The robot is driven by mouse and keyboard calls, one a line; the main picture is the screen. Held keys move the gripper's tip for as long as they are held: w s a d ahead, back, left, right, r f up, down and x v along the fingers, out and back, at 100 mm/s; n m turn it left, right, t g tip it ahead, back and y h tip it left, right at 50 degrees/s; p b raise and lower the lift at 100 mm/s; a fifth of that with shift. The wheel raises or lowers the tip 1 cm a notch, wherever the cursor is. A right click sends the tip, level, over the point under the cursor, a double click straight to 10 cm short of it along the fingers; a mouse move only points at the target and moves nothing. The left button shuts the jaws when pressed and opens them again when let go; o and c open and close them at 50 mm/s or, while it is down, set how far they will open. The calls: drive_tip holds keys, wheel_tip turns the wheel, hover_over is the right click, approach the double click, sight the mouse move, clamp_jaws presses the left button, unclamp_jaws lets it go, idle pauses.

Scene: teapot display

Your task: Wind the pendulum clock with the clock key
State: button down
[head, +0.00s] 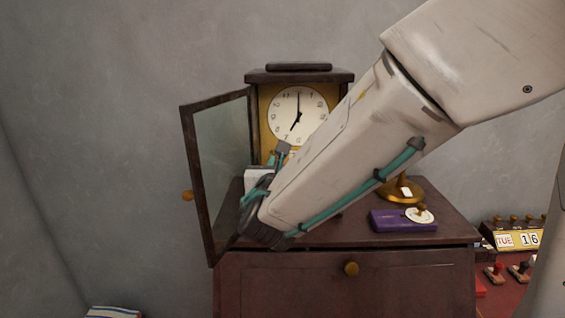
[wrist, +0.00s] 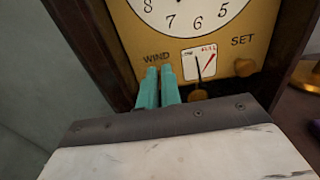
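The pendulum clock (head: 299,112) stands on a dark wooden cabinet, with its glass door (head: 221,165) swung open to the left. Its white dial reads about seven. In the wrist view, its brass front plate (wrist: 222,32) carries the words WIND and SET and a small gauge (wrist: 200,63) marked FULL. A brass knob (wrist: 245,67) sits under SET. My gripper (wrist: 158,72) points at the plate just below WIND, its teal fingers close together with a narrow gap. It also shows low before the clock in the head view (head: 283,151). I cannot make out the clock key; the fingers hide what is between them.
A round brass piece (wrist: 198,95) is just right of my fingers. On the cabinet top (head: 445,228), to the right, are a purple box (head: 388,221) with a round white tag and a brass object (head: 408,197). A calendar (head: 518,239) and stamps stand lower right.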

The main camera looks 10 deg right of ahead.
drive_tip(key=shift+d+m, duration=0.15)
drive_tip(key=shift+m, duration=0.15)
drive_tip(key=shift+s+d+f+m, duration=0.1)
drive_tip(key=shift+d+f+m, duration=0.15)
drive_tip(key=shift+m, duration=3)
drive_tip(key=shift+s+d+f+m, duration=0.1)
drive_tip(key=shift+d+f+m, duration=0.15)
drive_tip(key=shift+m, duration=2.95)
drive_tip(key=shift+d+f+m, duration=0.15)
drive_tip(key=shift+f+m, duration=0.15)
drive_tip(key=shift+m, duration=2.95)
drive_tip(key=c, duration=1.6)
unclamp_jaws()
drive_tip(key=shift+a, duration=0.1)
